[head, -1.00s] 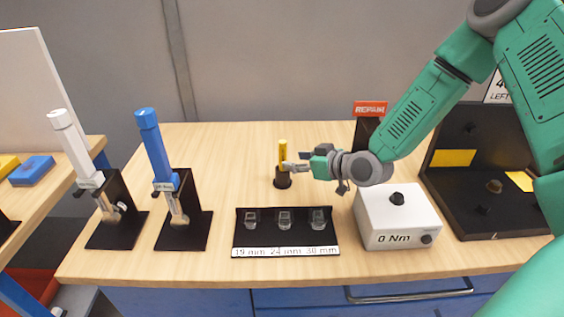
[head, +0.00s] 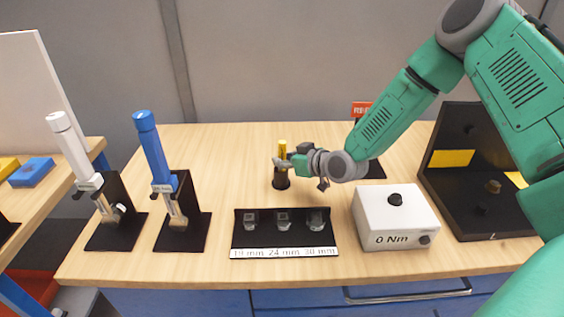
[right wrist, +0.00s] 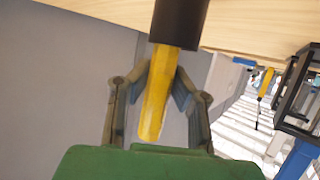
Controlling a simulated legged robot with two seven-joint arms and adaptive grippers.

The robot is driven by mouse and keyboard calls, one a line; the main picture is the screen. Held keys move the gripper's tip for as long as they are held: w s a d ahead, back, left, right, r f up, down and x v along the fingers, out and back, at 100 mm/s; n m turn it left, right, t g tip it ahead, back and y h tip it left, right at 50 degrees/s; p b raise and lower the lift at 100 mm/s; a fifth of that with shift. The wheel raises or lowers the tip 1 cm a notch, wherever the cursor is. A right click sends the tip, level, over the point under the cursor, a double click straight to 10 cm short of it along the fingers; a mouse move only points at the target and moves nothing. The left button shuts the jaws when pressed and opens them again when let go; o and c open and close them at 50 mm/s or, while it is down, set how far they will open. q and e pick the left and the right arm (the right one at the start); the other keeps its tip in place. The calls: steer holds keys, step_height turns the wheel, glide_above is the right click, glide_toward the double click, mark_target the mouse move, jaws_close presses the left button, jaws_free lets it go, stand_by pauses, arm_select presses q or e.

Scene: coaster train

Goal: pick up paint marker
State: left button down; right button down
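The yellow paint marker (head: 282,148) stands upright in a small black holder (head: 281,180) at the back middle of the table. My right gripper (head: 284,161) is at the marker, just above the holder. In the right wrist view the marker (right wrist: 155,105) runs between the two fingers (right wrist: 154,85), its lower end in the black holder (right wrist: 180,22). The fingers are spread, with a visible gap on the marker's left side; the right finger is close to it, and whether it touches I cannot tell. My left gripper is out of view.
A black socket tray (head: 285,240) lies in front of the holder. A white box marked 0 Nm (head: 395,217) stands to the right. A blue tool (head: 155,150) and a white tool (head: 75,150) stand in black stands at left. A red sign (head: 361,109) is behind my arm.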

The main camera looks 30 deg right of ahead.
mark_target(281, 142)
steer(key=shift+a+f, duration=0.1)
steer(key=shift+a, duration=0.05)
steer(key=shift+a+r, duration=0.15)
steer(key=shift+r, duration=0.3)
step_height(281, 142, up, 9)
steer(key=shift+r, duration=0.15)
stand_by(0.4)
